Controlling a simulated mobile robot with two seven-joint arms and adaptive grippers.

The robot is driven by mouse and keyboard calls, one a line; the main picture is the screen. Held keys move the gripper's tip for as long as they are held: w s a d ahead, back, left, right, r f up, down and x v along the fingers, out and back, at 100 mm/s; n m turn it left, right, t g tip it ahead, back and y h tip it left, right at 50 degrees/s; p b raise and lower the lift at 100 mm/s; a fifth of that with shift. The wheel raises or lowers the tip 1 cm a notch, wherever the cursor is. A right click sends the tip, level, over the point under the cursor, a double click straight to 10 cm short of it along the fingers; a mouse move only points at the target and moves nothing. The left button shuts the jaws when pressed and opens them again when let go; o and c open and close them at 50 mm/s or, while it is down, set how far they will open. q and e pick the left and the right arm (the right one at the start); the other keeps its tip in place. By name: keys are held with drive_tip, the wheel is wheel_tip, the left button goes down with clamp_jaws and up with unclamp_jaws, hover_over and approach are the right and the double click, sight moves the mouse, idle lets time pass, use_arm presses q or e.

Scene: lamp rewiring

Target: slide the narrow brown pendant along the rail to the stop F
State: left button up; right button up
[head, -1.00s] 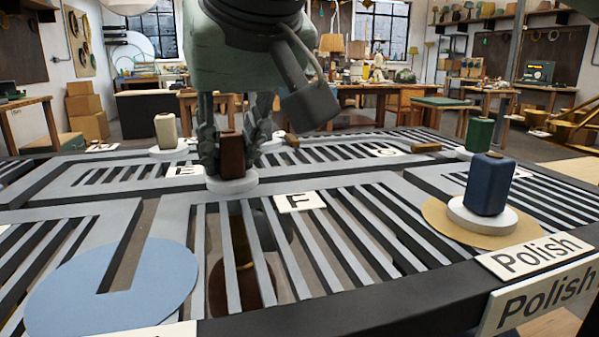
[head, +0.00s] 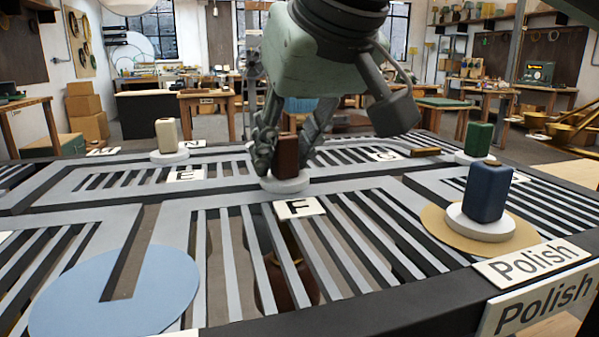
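The narrow brown pendant's block (head: 287,156) stands upright on a white disc (head: 285,181) on the grey rail, just behind the plate marked F (head: 300,208). My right gripper (head: 287,150) comes down from above with one finger on each side of the block, shut on it. Below the slats, a brown rounded body (head: 288,275) hangs under the block, partly hidden by the bars. My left gripper is out of view.
A blue block (head: 486,192) stands on a tan circle at the right by the Polish plate (head: 531,260). A cream block (head: 167,135) stands at the back left, a green block (head: 478,139) at the back right. A plate marked E (head: 186,175) lies left. The blue circle (head: 115,300) is empty.

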drive_tip(key=shift+o, duration=1)
drive_tip(key=shift+f, duration=0.1)
drive_tip(key=v, duration=1.2)
